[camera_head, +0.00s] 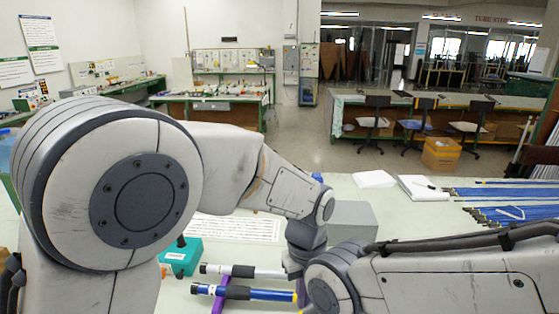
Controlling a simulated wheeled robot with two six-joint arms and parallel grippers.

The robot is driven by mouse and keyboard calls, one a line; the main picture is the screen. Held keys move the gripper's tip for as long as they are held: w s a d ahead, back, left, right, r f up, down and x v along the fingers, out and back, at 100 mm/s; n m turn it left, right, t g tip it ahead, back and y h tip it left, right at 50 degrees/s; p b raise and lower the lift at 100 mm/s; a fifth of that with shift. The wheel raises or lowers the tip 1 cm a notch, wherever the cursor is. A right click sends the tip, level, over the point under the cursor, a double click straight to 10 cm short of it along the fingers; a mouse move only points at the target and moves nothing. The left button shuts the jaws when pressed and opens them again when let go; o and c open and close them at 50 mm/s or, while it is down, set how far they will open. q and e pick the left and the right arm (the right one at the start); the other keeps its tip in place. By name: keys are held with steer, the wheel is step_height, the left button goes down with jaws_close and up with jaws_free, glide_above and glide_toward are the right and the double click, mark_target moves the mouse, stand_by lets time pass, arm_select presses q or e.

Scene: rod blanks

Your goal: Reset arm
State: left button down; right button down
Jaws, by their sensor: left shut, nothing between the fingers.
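My left arm comes in from the left and bends down over the worktable (345,188). My left gripper (292,268) is small in view, pointing down near the right end of the rods, and looks shut and empty. My right arm crosses the lower right, its forward joint close to the left gripper and partly hiding that area. My right gripper is not visible. Two rods with dark sleeves, a pale one (268,273) and a blue one (270,294), lie across a purple support (220,297). The right end of the blue rod is yellow.
A teal box (181,257) stands left of the rods, a grey box (352,220) behind the right arm. A printed sheet (235,228), white papers (374,179) and a notebook (423,188) lie on the table. Several blue rods (510,193) lie at the right.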

arm_select(q)
steer(key=s+a+r+n, duration=0.1)
steer(key=s+a+n, duration=0.4)
steer(key=s+n, duration=0.3)
steer(key=s+a+r+n+h, duration=0.1)
steer(key=s+a+n, duration=0.4)
steer(key=n, duration=1.2)
steer(key=s, duration=0.3)
steer(key=shift+s, duration=0.25)
